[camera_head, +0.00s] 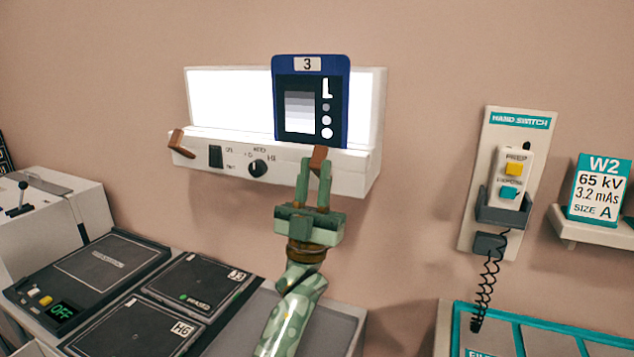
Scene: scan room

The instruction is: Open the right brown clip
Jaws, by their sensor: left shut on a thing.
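A white light box (362,110) with a bright panel is mounted on the wall. A blue-framed film (340,70) marked 3 stands upright against its right part. The right brown clip (318,153) is at the ledge below the film's lower right part; only its upper part shows. My green left gripper (317,168) is shut on this clip, its fingers pointing up and covering the clip's lower part. The left brown clip (178,141) sticks out, tilted, at the ledge's left end. My right gripper is not in view.
The ledge carries a black switch (215,156) and a knob (257,168). A hand switch (513,177) with a coiled cord hangs at the right, beside a W2 card (599,188) on a small shelf. Dark panels (195,292) and a console reading OFF (88,268) lie lower left.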

